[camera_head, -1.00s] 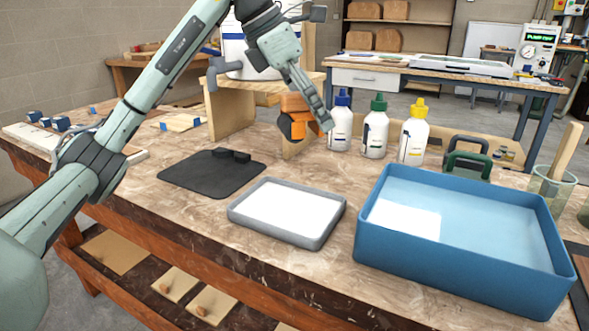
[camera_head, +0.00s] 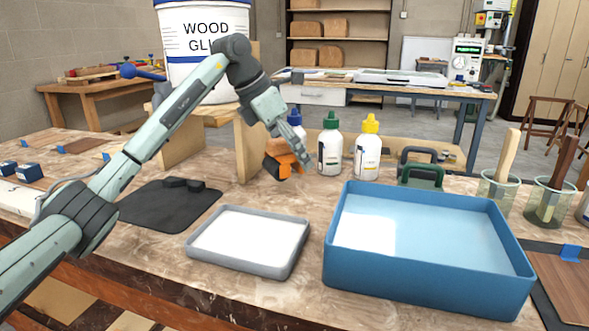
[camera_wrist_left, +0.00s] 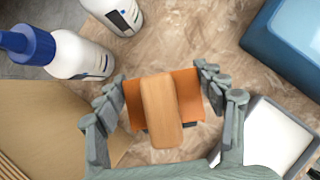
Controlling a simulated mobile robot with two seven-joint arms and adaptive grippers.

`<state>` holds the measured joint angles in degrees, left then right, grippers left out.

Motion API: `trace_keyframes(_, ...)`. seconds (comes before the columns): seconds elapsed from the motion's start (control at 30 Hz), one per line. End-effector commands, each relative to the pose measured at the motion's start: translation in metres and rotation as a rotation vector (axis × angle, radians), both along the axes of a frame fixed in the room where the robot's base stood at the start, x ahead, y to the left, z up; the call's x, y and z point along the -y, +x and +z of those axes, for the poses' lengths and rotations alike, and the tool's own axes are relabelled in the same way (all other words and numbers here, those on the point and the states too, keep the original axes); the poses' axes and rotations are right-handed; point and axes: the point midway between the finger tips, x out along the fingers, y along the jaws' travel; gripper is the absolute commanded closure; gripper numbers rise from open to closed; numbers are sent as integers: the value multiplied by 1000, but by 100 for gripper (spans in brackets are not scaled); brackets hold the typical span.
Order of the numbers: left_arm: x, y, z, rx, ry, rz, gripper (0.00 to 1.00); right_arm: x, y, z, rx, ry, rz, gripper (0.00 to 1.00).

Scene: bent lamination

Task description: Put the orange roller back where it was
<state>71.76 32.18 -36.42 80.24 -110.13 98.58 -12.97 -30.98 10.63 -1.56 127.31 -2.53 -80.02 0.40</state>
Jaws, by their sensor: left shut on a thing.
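The orange roller (camera_head: 279,165) is held above the table in front of the glue bottles in the head view. My left gripper (camera_head: 296,160) is shut on it. In the left wrist view, the roller's tan wooden handle (camera_wrist_left: 161,110) lies across its orange body (camera_wrist_left: 190,95), between the fingers of my left gripper (camera_wrist_left: 163,95). A dark mat (camera_head: 150,212) with two small black blocks (camera_head: 184,184) lies on the table to the left of the roller. My right gripper is not in view.
A grey tray with a white inside (camera_head: 250,237) and a large blue tub (camera_head: 420,283) stand in front. Bottles with blue, green (camera_head: 330,150) and yellow (camera_head: 367,155) caps stand close behind the roller. A wooden stand (camera_head: 250,145) bears a glue bucket (camera_head: 190,50).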

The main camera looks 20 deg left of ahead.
Motion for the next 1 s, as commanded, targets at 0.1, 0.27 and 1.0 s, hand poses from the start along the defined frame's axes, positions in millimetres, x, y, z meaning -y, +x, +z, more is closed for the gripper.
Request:
trace_keyframes(0.1, 3, 4, -6, -1, 0, 0, 57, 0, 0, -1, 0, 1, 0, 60)
trace_keyframes(0.27, 3, 4, -30, -2, 0, -1, 57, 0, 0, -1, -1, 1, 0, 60)
trace_keyframes(1.0, 2, 4, -55, -2, 2, 0, 61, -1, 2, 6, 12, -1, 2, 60)
